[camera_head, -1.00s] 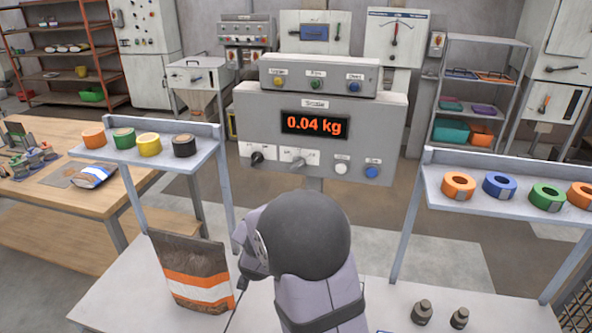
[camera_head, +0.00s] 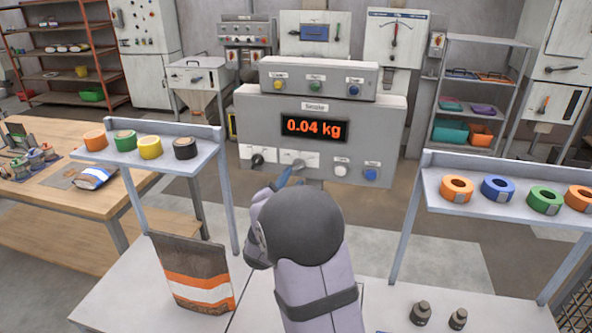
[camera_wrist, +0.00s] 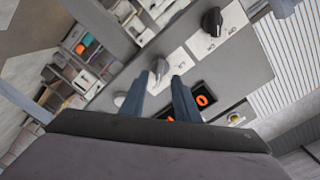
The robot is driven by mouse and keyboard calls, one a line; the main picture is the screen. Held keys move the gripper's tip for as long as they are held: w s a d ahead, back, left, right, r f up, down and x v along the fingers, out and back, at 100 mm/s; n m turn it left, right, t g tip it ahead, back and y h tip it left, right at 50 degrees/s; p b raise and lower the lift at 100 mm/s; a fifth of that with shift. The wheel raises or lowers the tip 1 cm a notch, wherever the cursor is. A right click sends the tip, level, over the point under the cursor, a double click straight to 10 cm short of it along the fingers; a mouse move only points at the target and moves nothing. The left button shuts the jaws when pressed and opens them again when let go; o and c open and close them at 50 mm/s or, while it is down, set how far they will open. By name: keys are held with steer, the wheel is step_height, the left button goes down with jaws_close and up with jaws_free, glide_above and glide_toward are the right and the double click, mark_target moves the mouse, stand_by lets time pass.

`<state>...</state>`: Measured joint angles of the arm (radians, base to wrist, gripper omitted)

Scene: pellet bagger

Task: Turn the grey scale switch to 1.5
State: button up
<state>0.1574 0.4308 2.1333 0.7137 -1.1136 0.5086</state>
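The grey scale switch (camera_head: 299,164) is a knob on a white plate on the front of the scale panel (camera_head: 252,118). In the wrist view the grey switch (camera_wrist: 159,69) shows just beyond and between my fingertips. My gripper (camera_wrist: 163,82) is open, with its two blue-grey fingers apart. Contact with the switch cannot be told. In the head view my gripper (camera_head: 289,173) is at the switch's lower left, and my arm hides most of it. The switch's exact setting is too small to read. The display (camera_head: 314,127) reads 0.04 kg.
A black knob (camera_head: 257,160) sits left of the grey switch. A white button (camera_head: 340,169) and a blue button (camera_head: 371,174) are to its right. Shelves with tape rolls flank the panel (camera_head: 150,160) (camera_head: 470,205). A brown bag (camera_head: 195,260) stands on the bench.

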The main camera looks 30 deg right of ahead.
mark_target(297, 169)
steer(key=shift+p+x, duration=0.95)
steer(key=shift+x, duration=1.4)
jaws_close()
